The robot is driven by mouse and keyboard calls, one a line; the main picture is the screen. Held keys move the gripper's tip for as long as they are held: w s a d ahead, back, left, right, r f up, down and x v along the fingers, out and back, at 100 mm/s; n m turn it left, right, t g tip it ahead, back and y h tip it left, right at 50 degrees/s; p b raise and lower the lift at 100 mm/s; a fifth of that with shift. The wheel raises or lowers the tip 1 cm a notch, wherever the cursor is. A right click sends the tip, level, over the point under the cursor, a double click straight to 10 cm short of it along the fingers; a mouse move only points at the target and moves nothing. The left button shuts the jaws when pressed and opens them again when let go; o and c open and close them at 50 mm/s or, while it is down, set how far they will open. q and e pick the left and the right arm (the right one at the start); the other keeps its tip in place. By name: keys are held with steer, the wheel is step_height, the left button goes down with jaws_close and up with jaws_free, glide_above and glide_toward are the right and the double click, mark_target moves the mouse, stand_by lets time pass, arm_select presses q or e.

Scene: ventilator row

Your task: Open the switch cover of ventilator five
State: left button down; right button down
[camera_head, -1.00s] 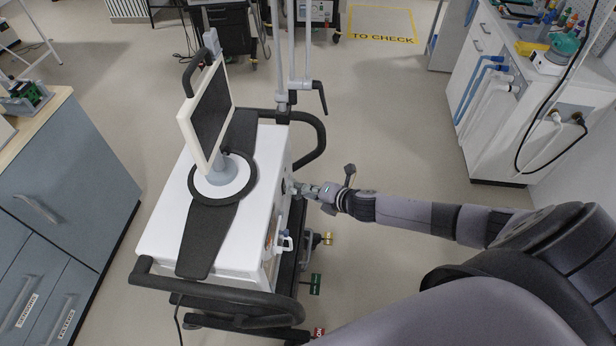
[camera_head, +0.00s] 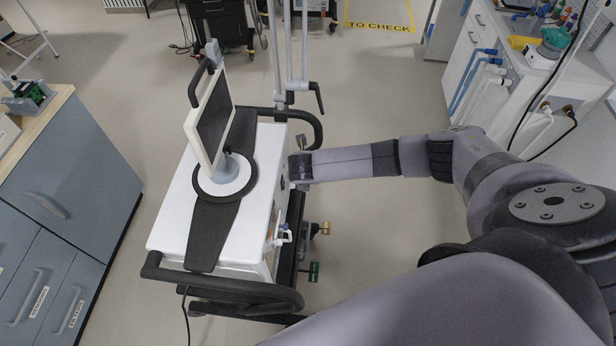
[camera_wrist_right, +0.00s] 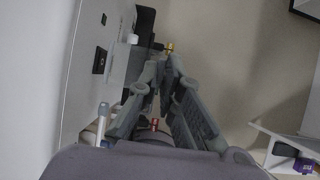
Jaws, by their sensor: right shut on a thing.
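The ventilator (camera_head: 232,225), a white box on a dark cart with a tilted screen on top, stands in the middle of the head view. My right arm reaches its right side; the gripper there is hidden by the wrist. In the right wrist view my right gripper (camera_wrist_right: 165,72) has its fingertips close together beside the ventilator's side panel (camera_wrist_right: 88,85). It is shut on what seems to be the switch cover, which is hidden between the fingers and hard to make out. A dark square fitting (camera_wrist_right: 99,60) shows on that panel. My left gripper is not in view.
A black cart rail (camera_head: 225,287) runs along the ventilator's near end. Brass (camera_head: 325,229) and green (camera_head: 314,271) fittings stick out at its right side. Blue-grey drawers (camera_head: 60,210) stand left, a white cabinet (camera_head: 480,70) right.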

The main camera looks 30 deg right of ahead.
steer(key=shift+w+a+r+h, duration=0.1)
steer(key=shift+a+r+h, duration=0.1)
steer(key=shift+h, duration=0.2)
steer(key=shift+g, duration=0.3)
steer(key=c, duration=1.8)
jaws_free()
steer(key=shift+o, duration=0.2)
steer(key=shift+r, duration=0.15)
steer(key=v, duration=1.1)
steer(key=shift+a+r, duration=0.15)
steer(key=shift+r, duration=0.15)
steer(key=shift+s, duration=0.25)
